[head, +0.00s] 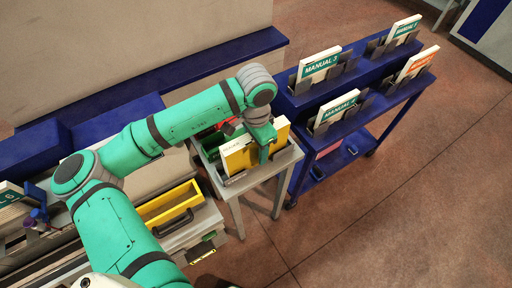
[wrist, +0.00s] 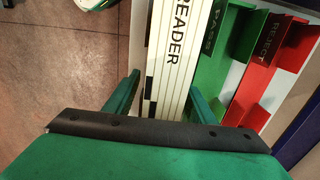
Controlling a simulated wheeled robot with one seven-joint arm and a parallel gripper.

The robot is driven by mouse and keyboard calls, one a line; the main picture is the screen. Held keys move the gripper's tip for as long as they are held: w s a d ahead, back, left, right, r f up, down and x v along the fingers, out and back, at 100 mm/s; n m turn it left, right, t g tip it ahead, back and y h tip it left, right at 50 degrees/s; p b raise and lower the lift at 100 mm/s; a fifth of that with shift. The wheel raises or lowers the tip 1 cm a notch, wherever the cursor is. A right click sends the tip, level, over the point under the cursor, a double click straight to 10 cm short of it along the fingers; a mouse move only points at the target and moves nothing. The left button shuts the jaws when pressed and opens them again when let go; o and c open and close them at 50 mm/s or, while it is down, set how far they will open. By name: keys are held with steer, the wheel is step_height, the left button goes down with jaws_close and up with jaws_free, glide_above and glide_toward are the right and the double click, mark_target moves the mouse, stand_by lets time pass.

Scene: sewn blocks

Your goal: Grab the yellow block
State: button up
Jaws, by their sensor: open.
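No plain yellow block is clear to me; the yellow thing at my gripper looks like a yellow-covered book or slab (head: 236,158) with a pale edge, upright on a small grey table. In the wrist view its white, striped edge (wrist: 176,70) reads "READER". My gripper (head: 264,146) is over it, pointing down. In the wrist view my green fingers stand apart, one on each side of that edge, with gaps visible. My gripper hides part of the yellow cover in the head view.
Beside it are a green "PASS" holder (wrist: 212,65) and a red "REJECT" holder (wrist: 262,75). A yellow open tray (head: 168,205) lies left. A blue cart (head: 300,100) with several manuals stands right. Floor (head: 400,210) at front right is clear.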

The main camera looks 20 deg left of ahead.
steer(key=shift+f, duration=0.3)
jaws_close()
steer(key=shift+r, duration=0.1)
